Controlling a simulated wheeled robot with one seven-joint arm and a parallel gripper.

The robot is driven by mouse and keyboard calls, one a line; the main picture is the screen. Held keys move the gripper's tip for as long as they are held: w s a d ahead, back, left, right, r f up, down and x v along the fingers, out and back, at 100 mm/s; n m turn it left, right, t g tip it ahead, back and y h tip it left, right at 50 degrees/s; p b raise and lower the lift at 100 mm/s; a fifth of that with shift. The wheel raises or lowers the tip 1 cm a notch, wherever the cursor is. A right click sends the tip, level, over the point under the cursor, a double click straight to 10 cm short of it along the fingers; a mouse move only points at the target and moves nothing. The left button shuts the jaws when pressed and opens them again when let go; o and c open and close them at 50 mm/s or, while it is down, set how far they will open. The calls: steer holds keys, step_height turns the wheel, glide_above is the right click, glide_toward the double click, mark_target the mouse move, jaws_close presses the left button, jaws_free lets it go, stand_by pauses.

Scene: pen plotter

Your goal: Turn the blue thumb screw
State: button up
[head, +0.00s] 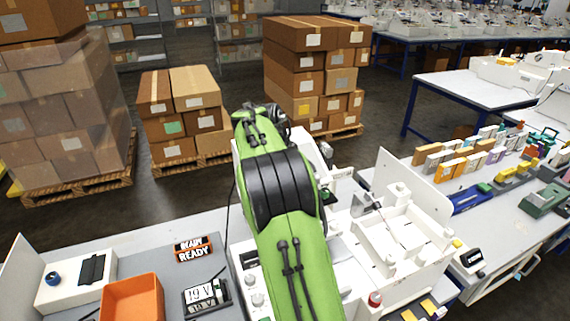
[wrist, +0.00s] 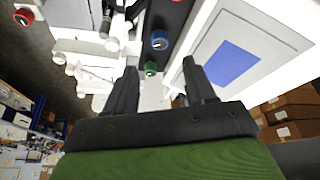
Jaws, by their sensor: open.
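The blue thumb screw (wrist: 160,40) shows in the wrist view as a round blue knob on a dark strip, near the top middle. My gripper (wrist: 159,65) is open, with its two dark fingers apart and nothing seen between the tips but background. The blue screw lies ahead of the gap between the fingertips; I cannot tell the distance. A green knob (wrist: 151,68) shows between the fingers, lower than the blue one. A red knob is cut off at the top edge. In the head view my green arm hides the gripper and the blue screw.
A white panel with a blue rectangle (wrist: 236,64) is right of the screw. Another red knob (wrist: 23,17) is at far left. In the head view, an orange bin (head: 132,299) and READY sign (head: 194,250) stand on the bench, and white machine parts (head: 395,235) lie right of my arm.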

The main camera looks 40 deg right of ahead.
steer(key=p+v, duration=0.1)
steer(key=v, duration=0.5)
steer(key=shift+r, duration=0.15)
steer(key=s+a+r+n+t+y+b, duration=0.2)
steer(key=s+a+n+t+y, duration=0.1)
steer(key=s+a+n, duration=0.95)
steer(key=s+a+f+n+t, duration=0.1)
steer(key=s+a+f+n, duration=0.1)
steer(key=s+a, duration=0.3)
steer(key=s+a+f+n+t+y+b, duration=0.1)
steer(key=s+a+f+n, duration=0.1)
steer(key=s+a+f, duration=0.3)
steer(key=s+a, duration=0.1)
steer(key=s, duration=0.1)
steer(key=shift+s+a, duration=0.2)
steer(key=shift+s, duration=0.15)
